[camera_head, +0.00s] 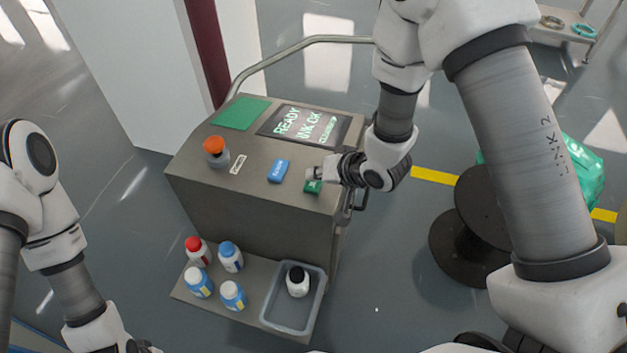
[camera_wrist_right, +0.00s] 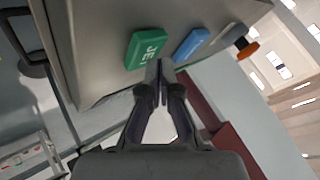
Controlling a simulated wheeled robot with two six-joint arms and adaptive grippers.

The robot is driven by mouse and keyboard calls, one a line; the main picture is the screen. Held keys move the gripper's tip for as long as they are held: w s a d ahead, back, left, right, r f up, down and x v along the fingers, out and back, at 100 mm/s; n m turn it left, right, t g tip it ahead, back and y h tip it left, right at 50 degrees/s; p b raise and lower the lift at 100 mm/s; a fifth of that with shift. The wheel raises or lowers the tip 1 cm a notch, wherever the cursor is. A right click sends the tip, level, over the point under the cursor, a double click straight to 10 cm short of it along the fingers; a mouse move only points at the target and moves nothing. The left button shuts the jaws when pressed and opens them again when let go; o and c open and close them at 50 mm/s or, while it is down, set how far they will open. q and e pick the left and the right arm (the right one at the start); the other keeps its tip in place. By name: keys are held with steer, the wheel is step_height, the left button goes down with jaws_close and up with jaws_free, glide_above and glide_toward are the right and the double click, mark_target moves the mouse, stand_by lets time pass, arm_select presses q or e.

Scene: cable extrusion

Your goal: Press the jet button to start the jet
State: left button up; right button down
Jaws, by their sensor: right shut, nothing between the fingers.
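The green jet button (camera_head: 313,187) sits on the sloped top of the grey machine, near its right front corner. In the right wrist view the jet button (camera_wrist_right: 146,48) carries the white letters "JET". My right gripper (camera_head: 311,174) is shut and empty, with its fingertips right by the button. In the right wrist view its closed fingertips (camera_wrist_right: 158,66) overlap the button's lower right edge; I cannot tell whether they touch it. My left arm shows at the left edge, but its gripper is out of the picture.
A blue button (camera_head: 278,171) sits left of the jet button, and an orange knob (camera_head: 214,148) is farther left. The display (camera_head: 303,124) reads "READY" and "INK OK". Several bottles and a clear bin (camera_head: 318,290) stand on the lower shelf. A dark cable reel (camera_head: 482,225) stands on the right.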

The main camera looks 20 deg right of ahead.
mark_target(316, 183)
steer(key=shift+f, duration=0.5)
stand_by(0.5)
steer(key=shift+r+p, duration=0.85)
steer(key=shift+r, duration=0.1)
step_height(316, 183, up, 5)
steer(key=p, duration=0.5)
stand_by(0.5)
